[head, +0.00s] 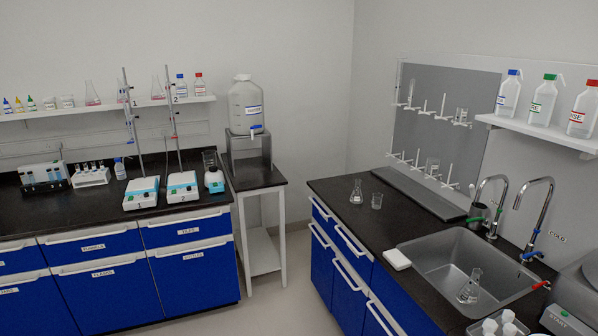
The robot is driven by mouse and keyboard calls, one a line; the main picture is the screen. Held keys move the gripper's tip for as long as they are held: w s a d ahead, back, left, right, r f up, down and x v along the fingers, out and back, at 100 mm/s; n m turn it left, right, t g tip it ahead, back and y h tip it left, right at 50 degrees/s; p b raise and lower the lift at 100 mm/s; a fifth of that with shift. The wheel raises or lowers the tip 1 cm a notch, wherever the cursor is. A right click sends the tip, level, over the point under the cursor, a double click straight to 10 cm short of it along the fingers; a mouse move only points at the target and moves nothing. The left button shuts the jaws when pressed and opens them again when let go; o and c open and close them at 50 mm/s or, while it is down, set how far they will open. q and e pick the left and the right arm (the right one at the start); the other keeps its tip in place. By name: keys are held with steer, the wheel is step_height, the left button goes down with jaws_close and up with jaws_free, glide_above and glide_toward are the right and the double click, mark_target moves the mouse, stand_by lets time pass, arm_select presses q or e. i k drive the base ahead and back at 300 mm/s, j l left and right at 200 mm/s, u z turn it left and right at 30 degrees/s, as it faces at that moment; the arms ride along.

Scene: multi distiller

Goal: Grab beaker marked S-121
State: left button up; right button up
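No marking S-121 can be read on any glassware at this size. A small clear beaker (377,201) stands on the right black counter, beside a conical flask (356,192). Another clear glass vessel (209,160) stands on the left counter near the right-hand stirrer. Two small beaker-like vessels (67,102) sit on the left wall shelf. Glass vessels also hang on the drying rack, one on the upper row (461,115) and one on the lower row (432,166). Neither of my grippers is in view.
A sink (470,258) with two taps is set in the right counter (325,187) and holds a flask (470,286). Two numbered stirrers with stands (141,192) occupy the left counter. Floor shows between the counters.

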mark_target(376, 201)
steer(key=i, duration=1.5)
